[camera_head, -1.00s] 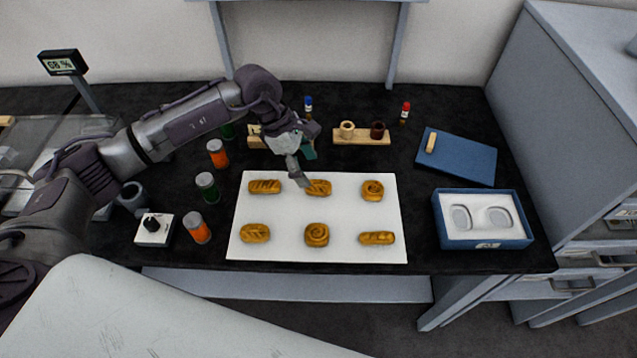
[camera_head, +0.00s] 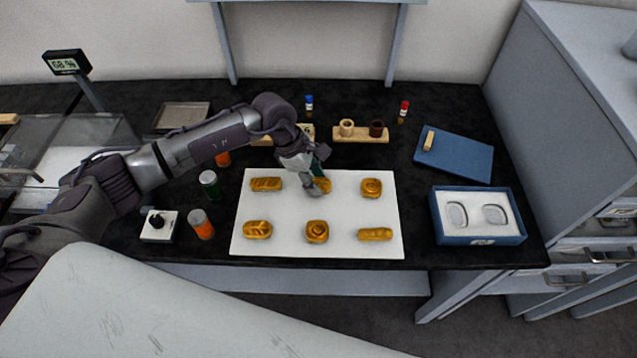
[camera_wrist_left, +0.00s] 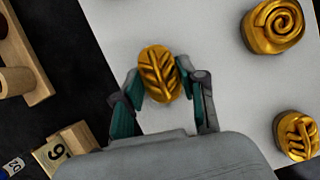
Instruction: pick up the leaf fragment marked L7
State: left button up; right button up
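A gold oval fragment with a leaf-vein relief (camera_wrist_left: 159,73) lies on the white board (camera_wrist_left: 215,100), in the upper middle place of two rows. In the head view it is partly hidden behind my left gripper (camera_head: 315,188). In the left wrist view my left gripper (camera_wrist_left: 158,82) is open, with its teal-padded fingers on either side of the fragment's near end. I cannot tell whether they touch it. Another leaf-like fragment (camera_head: 257,230) lies at the lower left of the board. No L7 mark is legible. My right gripper is not in view.
Other gold fragments lie around, including a spiral (camera_head: 317,232) and a bar (camera_head: 375,234). A blue box with two recesses (camera_head: 478,238) stands at right, its blue lid (camera_head: 453,157) behind. Orange and green jars (camera_head: 201,224) stand left. A wooden holder (camera_head: 361,136) stands behind the board.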

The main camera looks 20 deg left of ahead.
pick_arm(q)
jog(key=shift+c, duration=0.9)
